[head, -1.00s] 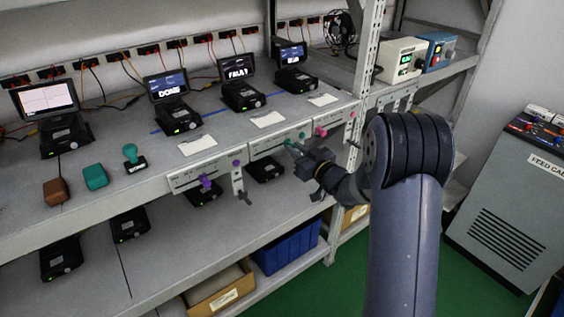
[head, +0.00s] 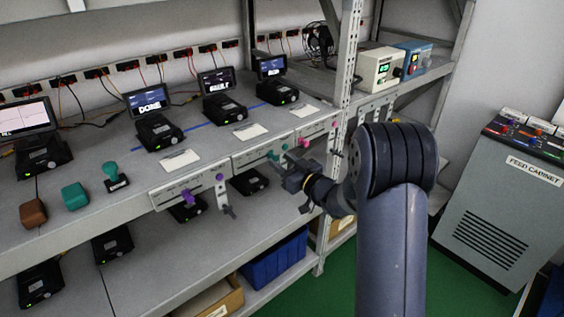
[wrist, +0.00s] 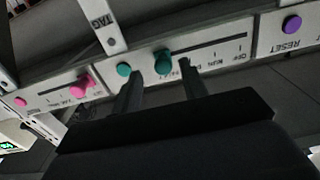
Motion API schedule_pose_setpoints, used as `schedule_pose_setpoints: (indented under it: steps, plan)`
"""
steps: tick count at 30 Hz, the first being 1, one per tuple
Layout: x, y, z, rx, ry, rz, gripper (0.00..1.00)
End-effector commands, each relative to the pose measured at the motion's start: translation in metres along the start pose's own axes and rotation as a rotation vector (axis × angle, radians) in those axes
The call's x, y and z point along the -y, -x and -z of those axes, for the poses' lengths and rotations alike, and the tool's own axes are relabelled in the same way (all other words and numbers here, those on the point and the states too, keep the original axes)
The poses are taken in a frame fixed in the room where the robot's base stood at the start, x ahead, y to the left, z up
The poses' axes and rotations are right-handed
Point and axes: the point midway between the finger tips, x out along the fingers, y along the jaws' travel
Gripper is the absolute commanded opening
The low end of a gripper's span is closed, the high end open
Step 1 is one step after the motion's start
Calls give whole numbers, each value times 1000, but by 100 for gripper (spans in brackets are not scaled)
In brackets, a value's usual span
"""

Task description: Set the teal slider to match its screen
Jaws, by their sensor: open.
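The teal slider knob (wrist: 163,62) sits at the left end of its slot in the wrist view, with a round teal button (wrist: 124,69) left of it. In the head view the teal knob (head: 272,155) is on the middle front strip of the shelf. The screen (head: 217,82) above that strip reads "FAULT". My gripper (wrist: 160,74) is open, one finger on each side of the slider knob in the picture; whether either touches it I cannot tell. My gripper (head: 287,172) also shows just in front of the strip in the head view.
A pink knob strip (head: 318,131) is to the right and a purple knob strip (head: 170,195) to the left. A hanging tag bracket (wrist: 108,30) is close by. A shelf post (head: 341,90) stands right of the strips. Open floor (head: 330,285) lies below.

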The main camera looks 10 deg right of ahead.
Motion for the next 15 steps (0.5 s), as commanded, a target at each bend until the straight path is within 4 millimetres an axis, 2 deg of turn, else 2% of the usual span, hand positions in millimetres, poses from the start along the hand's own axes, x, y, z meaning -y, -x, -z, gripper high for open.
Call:
schedule_pose_setpoints:
  steps: [9,15]
  plan:
    - [-2,63,-1,-2,1,-6,41]
    - [-2,91,0,-2,2,-4,41]
